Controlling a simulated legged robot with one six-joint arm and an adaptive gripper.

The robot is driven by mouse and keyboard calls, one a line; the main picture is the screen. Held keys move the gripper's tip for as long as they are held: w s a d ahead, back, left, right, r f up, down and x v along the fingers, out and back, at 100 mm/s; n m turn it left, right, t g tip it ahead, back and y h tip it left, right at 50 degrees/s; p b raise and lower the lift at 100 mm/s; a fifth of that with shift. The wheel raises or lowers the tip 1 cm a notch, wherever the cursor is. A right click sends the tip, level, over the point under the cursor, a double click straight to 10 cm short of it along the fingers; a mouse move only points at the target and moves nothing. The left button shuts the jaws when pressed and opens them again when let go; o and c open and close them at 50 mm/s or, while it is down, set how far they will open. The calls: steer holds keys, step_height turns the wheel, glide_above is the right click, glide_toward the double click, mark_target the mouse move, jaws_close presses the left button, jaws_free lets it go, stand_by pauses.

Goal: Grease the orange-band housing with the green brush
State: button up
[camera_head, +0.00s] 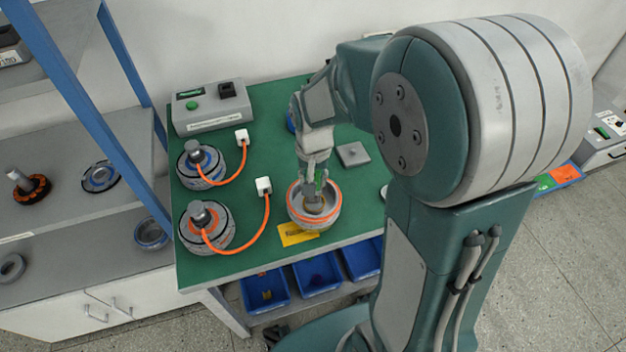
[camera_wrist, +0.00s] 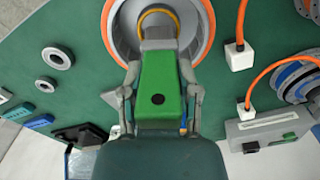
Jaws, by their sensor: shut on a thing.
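The orange-band housing (camera_head: 330,219) is a grey bowl with an orange ring, standing on the green table near its front edge. It also shows at the top of the wrist view (camera_wrist: 207,30), partly cut off by the frame. My gripper (camera_head: 316,188) is above and inside the housing's rim. It is shut on the green brush (camera_wrist: 160,80), whose green handle lies between the fingers in the wrist view. The brush end reaches into the housing near its centre; I cannot tell whether it touches the inner surface. In the head view the brush is mostly hidden by the fingers.
Two motors with orange cables (camera_head: 208,228) stand on the left of the green table (camera_head: 262,120), near a grey test box (camera_head: 208,107). A yellow card (camera_head: 297,236) lies by the housing. Blue bins (camera_head: 318,274) sit below the table. A grey shelf with a blue frame stands left.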

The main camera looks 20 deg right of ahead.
steer(key=shift+r, duration=3.55)
